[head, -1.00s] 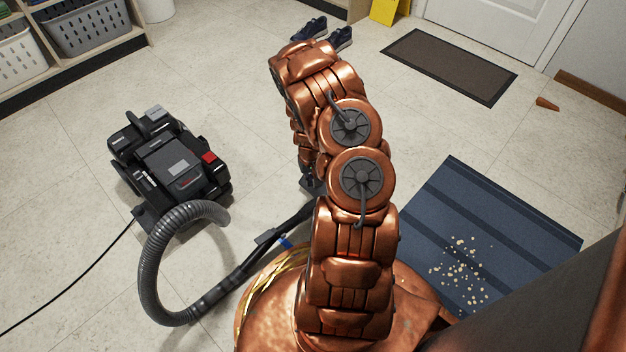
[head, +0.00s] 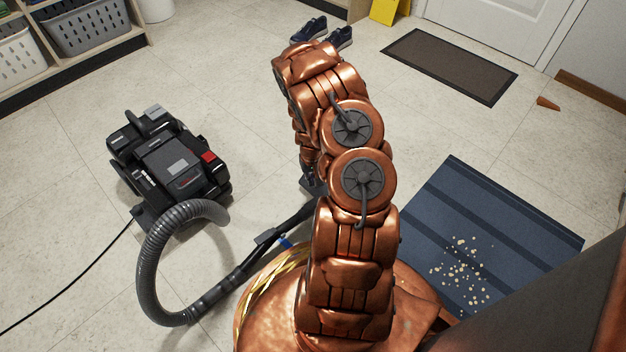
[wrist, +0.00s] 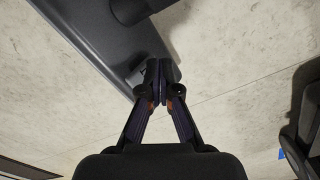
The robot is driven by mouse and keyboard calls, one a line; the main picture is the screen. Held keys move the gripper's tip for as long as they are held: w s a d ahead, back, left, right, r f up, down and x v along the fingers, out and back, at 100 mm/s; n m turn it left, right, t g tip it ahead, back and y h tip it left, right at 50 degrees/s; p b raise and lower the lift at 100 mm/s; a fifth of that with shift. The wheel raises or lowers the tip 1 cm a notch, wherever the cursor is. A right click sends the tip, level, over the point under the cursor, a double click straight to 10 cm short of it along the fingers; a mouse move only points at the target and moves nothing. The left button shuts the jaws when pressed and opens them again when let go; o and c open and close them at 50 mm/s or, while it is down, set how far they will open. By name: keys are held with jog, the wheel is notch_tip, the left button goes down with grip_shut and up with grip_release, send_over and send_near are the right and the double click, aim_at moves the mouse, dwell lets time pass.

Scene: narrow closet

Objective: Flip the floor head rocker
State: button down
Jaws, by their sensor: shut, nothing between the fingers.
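The floor head (wrist: 92,32) is a long dark grey bar lying on the floor in the upper left of the wrist view, with a round neck joint at its top. Its edge shows behind my arm in the head view (head: 311,187). A small lighter grey piece, probably the rocker (wrist: 136,73), sits at its edge just left of my fingertips. My gripper (wrist: 162,72) is shut and empty, its tips right beside that piece. I cannot tell whether they touch it or which way the rocker is tilted.
The black vacuum body (head: 172,165) stands left of my arm, its grey hose (head: 150,255) looping to the wand (head: 262,245). A blue striped mat (head: 450,215) with crumbs (head: 465,270) lies right. Shoes (head: 322,32) and a brown doormat (head: 449,65) are farther back.

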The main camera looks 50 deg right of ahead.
jog(key=shift+d+f+b, duration=0.4)
jog(key=shift+f+b, duration=0.1)
jog(key=shift+f, duration=0.05)
dwell(0.5)
jog(key=a+r+p, duration=0.4)
jog(key=r+p, duration=0.1)
jog(key=p, duration=0.2)
jog(key=shift+w+a+r+p, duration=0.15)
jog(key=shift+a+r+p, duration=0.05)
jog(key=shift+a+p, duration=0.1)
dwell(0.5)
